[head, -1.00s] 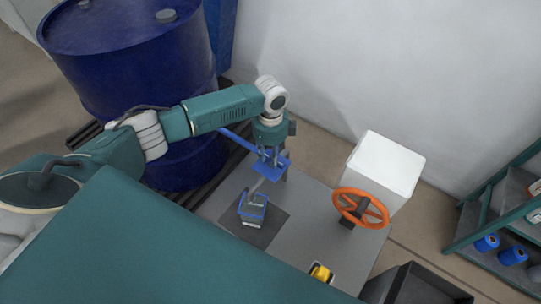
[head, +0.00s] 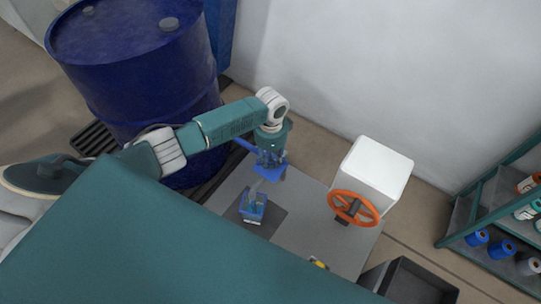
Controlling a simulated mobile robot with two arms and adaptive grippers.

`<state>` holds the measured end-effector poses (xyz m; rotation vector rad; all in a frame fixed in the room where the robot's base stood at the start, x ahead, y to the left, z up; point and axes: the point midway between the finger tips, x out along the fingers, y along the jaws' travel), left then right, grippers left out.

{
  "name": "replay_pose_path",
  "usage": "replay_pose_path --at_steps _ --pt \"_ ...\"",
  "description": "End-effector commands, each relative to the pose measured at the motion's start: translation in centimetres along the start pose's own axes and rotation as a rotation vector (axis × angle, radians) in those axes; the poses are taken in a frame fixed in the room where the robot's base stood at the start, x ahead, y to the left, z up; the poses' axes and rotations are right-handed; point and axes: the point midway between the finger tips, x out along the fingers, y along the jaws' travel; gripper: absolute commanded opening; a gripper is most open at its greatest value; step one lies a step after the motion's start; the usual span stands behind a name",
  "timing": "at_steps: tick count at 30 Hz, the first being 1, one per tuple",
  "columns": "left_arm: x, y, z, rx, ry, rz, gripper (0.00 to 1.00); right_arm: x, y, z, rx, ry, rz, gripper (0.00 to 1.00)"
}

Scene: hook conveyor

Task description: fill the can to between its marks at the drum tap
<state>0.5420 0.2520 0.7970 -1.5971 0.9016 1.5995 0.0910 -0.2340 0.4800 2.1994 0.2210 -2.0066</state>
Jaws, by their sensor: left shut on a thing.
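The blue drum (head: 140,75) stands upright at the upper left. A blue pipe, the drum tap (head: 243,145), runs from its side to my left gripper. My left gripper (head: 268,165) points down and is shut at the tap's blue end piece; its fingertips are partly hidden. A small blue open can (head: 253,213) stands below on a dark square pad (head: 272,222), apart from the gripper. A thin pale streak runs from the tap end down to the can; I cannot tell whether it is liquid. The can's marks and level are too small to read. My right gripper is not in view.
A white box (head: 376,170) with an orange handwheel (head: 354,207) stands right of the can on the grey plate (head: 310,238). A dark bin (head: 408,284) is at the front. A shelf (head: 478,212) with several spools is at right. My teal body covers the lower left.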

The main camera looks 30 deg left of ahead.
Motion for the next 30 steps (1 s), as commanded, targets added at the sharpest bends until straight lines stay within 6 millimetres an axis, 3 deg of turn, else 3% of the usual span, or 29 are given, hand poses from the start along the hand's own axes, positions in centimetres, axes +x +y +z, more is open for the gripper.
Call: replay_pose_path --at_steps 9,24,25,28,30 --pt "-0.17 -0.07 -0.14 -0.115 0.002 -0.001 0.0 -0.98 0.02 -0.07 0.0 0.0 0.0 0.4" --pt "-0.14 -0.16 -0.17 -0.132 0.002 -0.003 0.0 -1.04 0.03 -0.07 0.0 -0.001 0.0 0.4" --pt "-0.14 -0.16 -0.17 -0.132 0.002 -0.003 0.28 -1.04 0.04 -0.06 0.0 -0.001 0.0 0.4" --pt "-0.13 -0.15 -0.16 -0.132 0.002 -0.003 0.46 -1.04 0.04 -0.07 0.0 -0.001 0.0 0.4" --pt "-0.11 -0.13 -0.14 -0.132 0.002 -0.003 0.46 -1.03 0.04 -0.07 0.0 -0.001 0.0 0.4"
